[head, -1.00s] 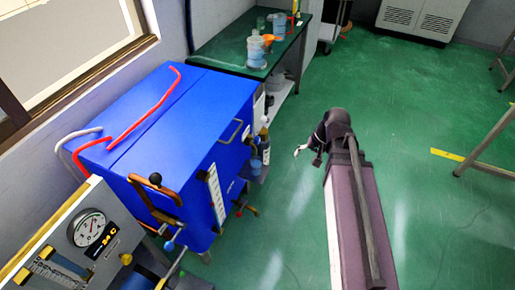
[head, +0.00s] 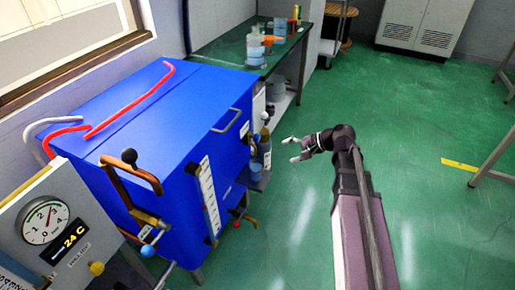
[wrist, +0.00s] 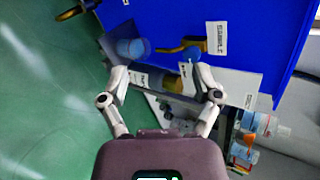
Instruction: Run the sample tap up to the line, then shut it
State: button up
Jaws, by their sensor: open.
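My gripper (head: 293,150) is open and empty, to the right of the blue tank's end face, apart from it. In the wrist view its spread fingers (wrist: 162,72) point toward the tank. The sample tap (wrist: 180,46), with an orange-yellow part, is on the tank beside a label reading SAMPLE (wrist: 217,38). A light-blue cup (wrist: 131,49) is left of the tap in the wrist view; in the head view a blue cup (head: 256,172) sits at the tank's side. No fill line or flow can be made out.
The blue tank (head: 150,120) carries a white scale (head: 208,195) and a low red-handled valve (head: 240,216). A gauge panel (head: 45,225) is at front left. A green bench (head: 225,48) with bottles stands behind.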

aim_at(258, 138)
jog(key=w+d+f+m+t+y+b, duration=0.1)
jog(key=w+f+m+t+y+b, duration=0.2)
jog(key=b, duration=1.2)
jog(key=w+f+m+y, duration=0.2)
jog(key=w+f+y, duration=0.1)
jog(key=w, duration=0.2)
jog(key=shift+w+f+t, duration=0.15)
jog(key=shift+w+t, duration=0.05)
jog(key=shift+t, duration=0.1)
jog(key=shift+a, duration=0.1)
jog(key=shift+x, duration=6.85)
jog(key=shift+s+r, duration=0.1)
jog(key=shift+r, duration=0.1)
grip_shut()
